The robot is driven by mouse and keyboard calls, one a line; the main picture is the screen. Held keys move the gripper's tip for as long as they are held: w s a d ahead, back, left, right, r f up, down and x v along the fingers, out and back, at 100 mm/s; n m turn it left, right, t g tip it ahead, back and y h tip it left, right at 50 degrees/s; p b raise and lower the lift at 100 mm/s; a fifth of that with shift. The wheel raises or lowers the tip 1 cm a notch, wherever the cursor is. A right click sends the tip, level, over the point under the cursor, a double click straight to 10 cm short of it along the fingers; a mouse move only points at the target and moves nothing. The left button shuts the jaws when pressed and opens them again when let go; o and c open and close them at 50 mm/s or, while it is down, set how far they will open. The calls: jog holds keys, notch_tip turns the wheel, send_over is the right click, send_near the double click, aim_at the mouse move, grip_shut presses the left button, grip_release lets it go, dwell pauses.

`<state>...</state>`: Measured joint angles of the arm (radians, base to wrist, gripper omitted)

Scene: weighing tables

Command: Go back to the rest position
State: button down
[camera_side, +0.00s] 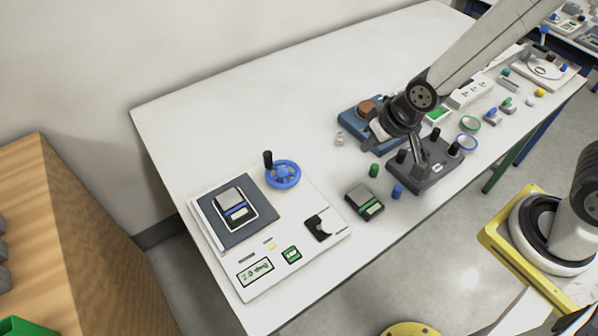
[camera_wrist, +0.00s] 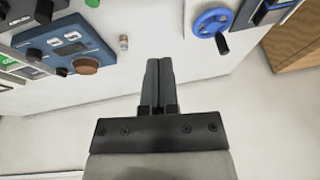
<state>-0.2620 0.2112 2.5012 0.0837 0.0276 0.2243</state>
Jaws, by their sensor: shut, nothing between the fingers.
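My gripper (camera_wrist: 160,62) shows in the middle of the wrist view, with its two dark fingers together and nothing between them. In the side view my gripper (camera_side: 420,168) hangs from the arm at the right, over or beside a dark block with black knobs (camera_side: 432,172). I cannot tell from this view whether it touches the block. In the wrist view the fingers point over bare white table (camera_wrist: 120,75).
A white panel (camera_side: 225,262) with a scale (camera_side: 234,207) and a blue handwheel (camera_side: 283,174) lies on the left. A blue box (camera_side: 354,117) with a brown knob stands beside my wrist. Small cylinders and a small scale (camera_side: 364,202) lie nearby. The table's back left is clear.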

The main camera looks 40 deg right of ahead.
jog(key=s+d+r+g+h, duration=0.1)
jog(key=s+d+r, duration=0.2)
jog(key=d, duration=0.5)
jog(key=shift+s+d+r+n+g, duration=0.15)
jog(key=shift+s+d+n+g, duration=0.15)
jog(key=shift+s+d+g, duration=0.15)
jog(key=shift+a, duration=0.1)
dwell(0.3)
